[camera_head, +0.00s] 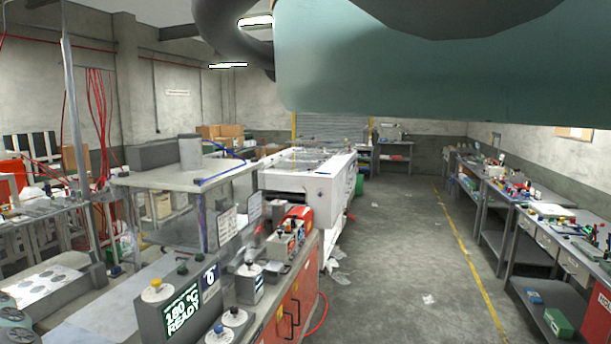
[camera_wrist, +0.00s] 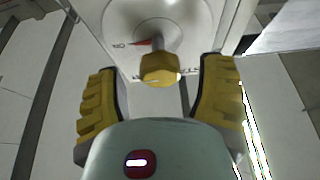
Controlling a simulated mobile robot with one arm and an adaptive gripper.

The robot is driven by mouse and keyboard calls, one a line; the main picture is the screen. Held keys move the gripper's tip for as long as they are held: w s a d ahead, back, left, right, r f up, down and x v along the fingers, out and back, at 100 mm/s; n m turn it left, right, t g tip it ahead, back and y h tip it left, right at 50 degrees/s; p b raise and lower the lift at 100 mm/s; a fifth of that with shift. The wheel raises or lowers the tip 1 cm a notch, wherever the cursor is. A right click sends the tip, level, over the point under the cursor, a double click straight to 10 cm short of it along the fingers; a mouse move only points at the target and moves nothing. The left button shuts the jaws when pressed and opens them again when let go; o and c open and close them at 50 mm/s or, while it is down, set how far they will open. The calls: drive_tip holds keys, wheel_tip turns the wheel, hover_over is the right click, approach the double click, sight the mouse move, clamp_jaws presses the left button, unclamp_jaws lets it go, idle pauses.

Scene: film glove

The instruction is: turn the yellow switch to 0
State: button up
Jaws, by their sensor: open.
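In the wrist view the yellow switch (camera_wrist: 160,68) is a faceted yellow knob on a grey stem. It stands on a round pale dial (camera_wrist: 185,18) on a light box. A red pointer (camera_wrist: 143,43) beside the stem points left, close to a "0" mark (camera_wrist: 118,45). Another marking along the lower edge is partly hidden behind the knob. My gripper (camera_wrist: 163,80) is open. Its yellow-padded fingers stand left and right of the knob, with a visible gap on each side. The head view does not show my gripper's fingers.
In the head view a box with a "180 °C READY" display (camera_head: 184,309) carries a yellow knob (camera_head: 156,285). Other small knobbed boxes stand nearby on a bench with orange doors (camera_head: 283,310). A white machine (camera_head: 315,190) stands behind. The grey floor (camera_head: 400,250) is mostly clear, with workbenches at right.

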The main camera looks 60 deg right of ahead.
drive_tip(key=shift+p+x, duration=0.4)
drive_tip(key=shift+x, duration=0.6)
drive_tip(key=shift+w+a+r, duration=0.15)
drive_tip(key=shift+w+a, duration=0.05)
drive_tip(key=shift+w, duration=0.25)
drive_tip(key=shift+r, duration=0.1)
clamp_jaws()
